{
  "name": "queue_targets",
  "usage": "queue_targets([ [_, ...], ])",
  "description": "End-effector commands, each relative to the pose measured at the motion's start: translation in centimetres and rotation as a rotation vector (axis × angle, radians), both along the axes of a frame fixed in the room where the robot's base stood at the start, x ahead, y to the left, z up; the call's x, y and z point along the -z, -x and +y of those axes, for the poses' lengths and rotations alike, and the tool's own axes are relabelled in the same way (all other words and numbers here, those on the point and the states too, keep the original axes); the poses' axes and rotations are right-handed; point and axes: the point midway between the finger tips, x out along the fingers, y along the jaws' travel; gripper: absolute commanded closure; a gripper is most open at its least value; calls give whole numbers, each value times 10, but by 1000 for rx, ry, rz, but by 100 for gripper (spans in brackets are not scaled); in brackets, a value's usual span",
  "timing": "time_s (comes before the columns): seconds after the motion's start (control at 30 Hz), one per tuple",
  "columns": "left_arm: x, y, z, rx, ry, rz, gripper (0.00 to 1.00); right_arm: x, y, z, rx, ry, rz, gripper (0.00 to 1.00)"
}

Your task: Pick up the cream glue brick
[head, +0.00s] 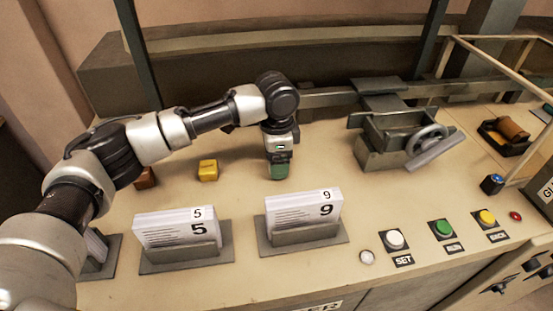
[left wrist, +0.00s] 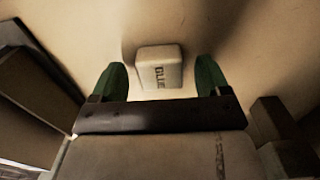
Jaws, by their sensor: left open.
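In the left wrist view the cream glue brick (left wrist: 160,66) lies on the pale tabletop, with the letters "GLUE" on its face. My left gripper (left wrist: 160,80) is open, its two green fingers on either side of the brick with gaps between; I cannot tell the exact height. In the head view my left gripper (head: 278,170) points down at the table behind the card stand marked 9. The cream brick is hidden there behind the gripper. My right gripper is not in view.
A yellow block (head: 208,170) and a brown block (head: 146,178) sit left of the gripper. Card stands marked 5 (head: 180,232) and 9 (head: 303,214) stand in front. A grey clamp with a handwheel (head: 395,135) is to the right. Buttons line the front right.

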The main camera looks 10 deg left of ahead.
Motion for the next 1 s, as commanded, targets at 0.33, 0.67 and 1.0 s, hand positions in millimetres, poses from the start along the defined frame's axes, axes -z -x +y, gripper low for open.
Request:
queue_targets([
  [0.33, 9, 0, 0, 0, 0, 0, 26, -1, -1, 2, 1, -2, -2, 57],
  [0.67, 9, 0, 0, 0, 0, 0, 77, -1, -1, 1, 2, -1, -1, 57],
  [1.0, 4, 0, 0, 0, 0, -1, 77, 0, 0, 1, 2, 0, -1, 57],
])
